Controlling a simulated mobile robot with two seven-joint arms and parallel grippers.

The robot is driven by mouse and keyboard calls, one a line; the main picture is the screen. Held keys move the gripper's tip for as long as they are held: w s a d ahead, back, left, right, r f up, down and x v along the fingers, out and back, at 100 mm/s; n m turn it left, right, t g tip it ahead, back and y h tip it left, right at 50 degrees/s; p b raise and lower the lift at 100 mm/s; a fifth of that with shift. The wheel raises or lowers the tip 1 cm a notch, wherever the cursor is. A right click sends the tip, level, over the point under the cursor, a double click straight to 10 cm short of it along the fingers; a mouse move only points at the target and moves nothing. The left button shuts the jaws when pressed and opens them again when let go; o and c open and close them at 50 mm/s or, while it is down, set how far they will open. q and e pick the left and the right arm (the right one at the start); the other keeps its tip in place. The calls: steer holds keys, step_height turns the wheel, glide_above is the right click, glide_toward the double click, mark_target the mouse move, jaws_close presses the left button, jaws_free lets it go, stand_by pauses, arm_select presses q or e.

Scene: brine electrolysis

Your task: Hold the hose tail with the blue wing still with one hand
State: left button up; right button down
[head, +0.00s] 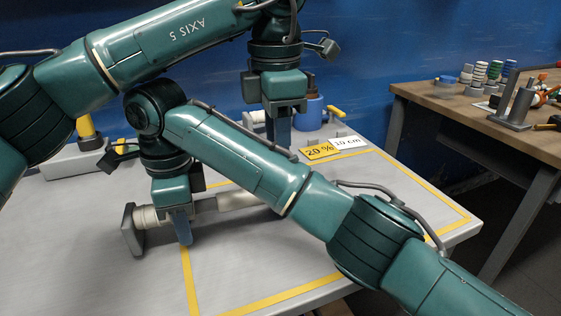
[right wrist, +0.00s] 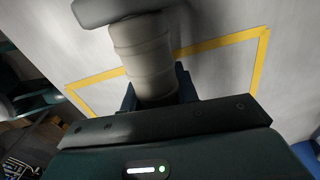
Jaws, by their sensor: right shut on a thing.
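A pale ribbed tube (head: 147,216) with a grey end plate (head: 132,230) is at the table's front left. My right gripper (head: 180,228) is shut around the tube beside the plate. In the right wrist view the tube (right wrist: 146,55) sits between the blue fingers, with the plate (right wrist: 108,10) beyond. The tube's other end (head: 236,199) comes out past my forearm. I see no blue wing on it, so I cannot tell whether it is the named hose tail. My left gripper (head: 279,130) points down at the back, beside a pale cylinder (head: 253,117); its jaw opening is unclear.
A blue cylinder (head: 309,113) and a yellow-handled part (head: 336,111) stand beside my left gripper. A "20 %" card (head: 320,152) and a "10 cm" card (head: 348,142) are nearby. A grey block (head: 75,163) is at left.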

arm_select(q)
steer(key=shift+r, duration=2.3)
arm_select(e)
steer(key=shift+w+d+f, duration=0.1)
steer(key=shift+d+f, duration=0.05)
steer(key=c, duration=1)
jaws_free()
